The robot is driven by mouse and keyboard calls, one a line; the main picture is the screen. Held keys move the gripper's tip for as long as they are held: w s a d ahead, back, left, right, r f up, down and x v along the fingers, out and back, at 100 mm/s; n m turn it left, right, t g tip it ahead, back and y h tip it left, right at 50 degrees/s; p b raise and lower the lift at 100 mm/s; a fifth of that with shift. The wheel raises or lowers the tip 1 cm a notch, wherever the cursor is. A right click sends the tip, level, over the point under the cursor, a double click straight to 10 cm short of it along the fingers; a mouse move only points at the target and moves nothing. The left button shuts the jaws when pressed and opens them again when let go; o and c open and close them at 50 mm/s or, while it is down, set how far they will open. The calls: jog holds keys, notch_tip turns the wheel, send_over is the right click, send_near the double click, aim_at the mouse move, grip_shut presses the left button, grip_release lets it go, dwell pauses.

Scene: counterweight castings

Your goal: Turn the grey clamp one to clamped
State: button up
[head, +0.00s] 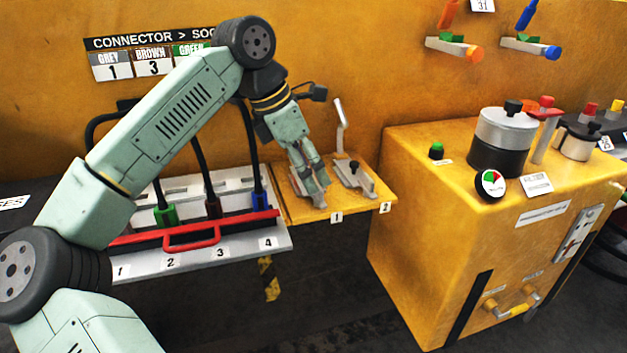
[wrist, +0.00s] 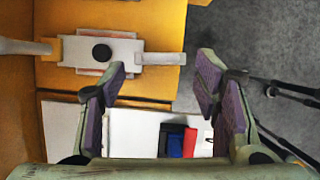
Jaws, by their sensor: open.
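Clamp 1 is mostly hidden behind my gripper (head: 311,180) in the head view, above the label 1 on the yellow shelf. In the wrist view one clamp (wrist: 125,53), most likely clamp 1, shows from above. It has a pale grey body, a black knob and an arm pointing right. Its pale handle (wrist: 20,47) reaches to the left, towards the wall, and looks raised. My gripper (wrist: 161,70) is open, with nothing between its fingers.
Clamp 2 (head: 354,180), with an upright handle, stands close on the right. The connector panel (head: 268,243), with a red bar (head: 192,236) and coloured plugs, adjoins the shelf on the left. A yellow cabinet (head: 440,220) carrying a pot (head: 503,135) stands further right.

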jog(key=v, duration=0.8)
jog(key=shift+f, duration=0.1)
